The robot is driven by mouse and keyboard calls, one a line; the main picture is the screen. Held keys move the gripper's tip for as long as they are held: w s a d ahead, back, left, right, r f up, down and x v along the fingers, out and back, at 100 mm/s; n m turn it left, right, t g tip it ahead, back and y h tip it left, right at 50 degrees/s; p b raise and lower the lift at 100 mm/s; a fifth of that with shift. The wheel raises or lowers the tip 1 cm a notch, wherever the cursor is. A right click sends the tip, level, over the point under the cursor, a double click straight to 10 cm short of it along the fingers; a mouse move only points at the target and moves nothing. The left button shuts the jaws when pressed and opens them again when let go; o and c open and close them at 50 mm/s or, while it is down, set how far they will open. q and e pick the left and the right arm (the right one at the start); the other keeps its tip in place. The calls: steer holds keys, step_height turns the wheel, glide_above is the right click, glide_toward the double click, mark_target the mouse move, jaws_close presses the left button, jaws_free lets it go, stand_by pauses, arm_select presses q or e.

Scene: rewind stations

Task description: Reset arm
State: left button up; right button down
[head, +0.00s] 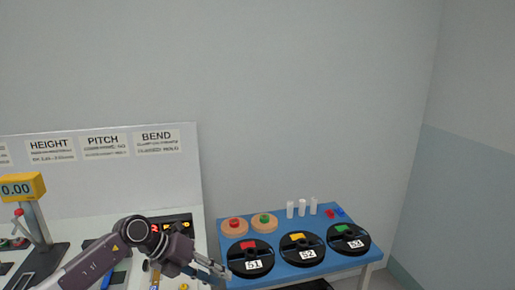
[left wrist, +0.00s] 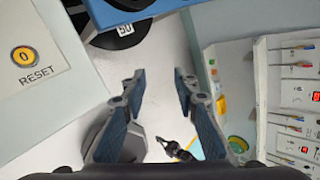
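My left arm comes in from the lower left of the head view, dark grey-purple with a round black joint. My left gripper (head: 212,267) is over the gap between the white bench and the blue table. In the left wrist view the left gripper (left wrist: 158,78) has its two fingers apart, with nothing between them. A yellow round button marked 0 (left wrist: 24,56), labelled RESET, is on a pale panel to the left in that view, clear of the fingers. My right gripper is not in view.
The blue table (head: 300,272) holds black spools marked S1 (head: 250,247), S2 (head: 303,240) and S3, wooden discs and white cylinders (head: 302,208). A yellow 0.00 display (head: 22,187) stands on the white bench at left. Signs HEIGHT, PITCH and BEND are behind.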

arm_select(q)
steer(key=s+d+r+n+t+h, duration=0.2)
steer(key=d+r+n+t+h, duration=0.55)
steer(key=d+r, duration=0.6)
steer(key=a+f+n+t+y, duration=0.3)
steer(key=a+n+t+y, duration=0.8)
steer(key=n, duration=0.5)
steer(key=s+a+f+n+g+y, duration=0.5)
steer(key=s+a+f+n+g, duration=0.2)
steer(key=a+f, duration=0.4)
steer(key=s+f+n+g, duration=0.2)
steer(key=s+f+g, duration=0.45)
steer(key=s, duration=0.65)
steer(key=s+f+n+g, duration=0.2)
steer(key=s+f+g, duration=0.2)
steer(key=s+f, duration=0.75)
steer(key=s+f+g, duration=0.1)
steer(key=s+f, duration=0.1)
steer(key=f, duration=1)
steer(key=s+f, duration=0.2)
steer(key=f, duration=0.9)
steer(key=s+a+f, duration=0.2)
steer(key=s+f, duration=0.6)
steer(key=s+a+f+g, duration=0.1)
steer(key=s+a+f, duration=0.1)
steer(key=s+f, duration=0.6)
steer(key=shift+s+f+g, duration=0.2)
steer(key=shift+s+g, duration=0.1)
steer(key=shift+s, duration=0.25)
